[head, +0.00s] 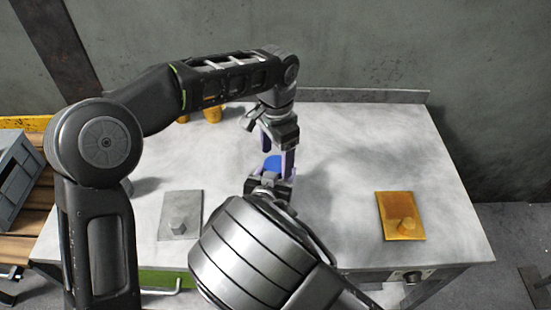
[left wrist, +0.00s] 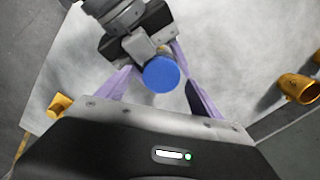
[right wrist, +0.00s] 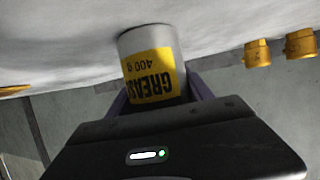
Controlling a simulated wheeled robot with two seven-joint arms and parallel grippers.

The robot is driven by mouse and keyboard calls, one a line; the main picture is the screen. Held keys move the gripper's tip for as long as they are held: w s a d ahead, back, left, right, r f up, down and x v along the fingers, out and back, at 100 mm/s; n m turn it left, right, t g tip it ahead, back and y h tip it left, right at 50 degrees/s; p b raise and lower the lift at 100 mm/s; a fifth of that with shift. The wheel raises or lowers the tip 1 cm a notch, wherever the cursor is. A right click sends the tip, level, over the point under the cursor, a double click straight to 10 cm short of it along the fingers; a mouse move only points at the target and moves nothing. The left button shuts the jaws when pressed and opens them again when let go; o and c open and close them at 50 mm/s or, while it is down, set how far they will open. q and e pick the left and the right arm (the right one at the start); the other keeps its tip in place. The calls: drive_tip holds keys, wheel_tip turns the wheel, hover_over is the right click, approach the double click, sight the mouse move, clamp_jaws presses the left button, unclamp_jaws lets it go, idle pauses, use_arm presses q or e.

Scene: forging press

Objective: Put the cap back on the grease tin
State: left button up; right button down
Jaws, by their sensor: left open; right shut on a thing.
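The grease tin (right wrist: 150,65), pale grey with a yellow label, is in the right wrist view, held between my right gripper's fingers (right wrist: 155,92) above the table. Its label reads upside down there. The blue cap (left wrist: 161,74) is at the tin's top end in the left wrist view and also shows in the head view (head: 273,163). I cannot tell whether it is tight. My left gripper (head: 278,152) is open above the cap, its purple fingers on either side and apart from it. My right gripper (head: 270,184) is shut on the tin, partly hidden by my right arm.
The pale table (head: 340,180) has free room right of the grippers. A grey plate with a block (head: 180,215) lies front left, an orange plate with a block (head: 401,216) at the right. Orange cup-like parts (head: 212,114) stand behind. A grey box (head: 18,175) is far left.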

use_arm(q)
drive_tip(key=shift+r, duration=1.25)
drive_tip(key=shift+c, duration=0.5)
drive_tip(key=shift+c, duration=0.6)
drive_tip(key=shift+w+d+r, duration=0.1)
drive_tip(key=shift+d+r, duration=0.1)
drive_tip(key=shift+r, duration=0.15)
drive_tip(key=shift+c, duration=0.4)
drive_tip(key=shift+w+r+n, duration=0.1)
drive_tip(key=shift+r+n, duration=0.4)
drive_tip(key=shift+n, duration=0.6)
drive_tip(key=n, duration=0.3)
drive_tip(key=r+n, duration=0.1)
drive_tip(key=n, duration=0.2)
drive_tip(key=shift+r, duration=0.15)
drive_tip(key=n, duration=0.4)
drive_tip(key=shift+a+r+n, duration=0.2)
drive_tip(key=shift+n, duration=0.1)
drive_tip(key=n, duration=0.3)
drive_tip(key=shift+n, duration=0.3)
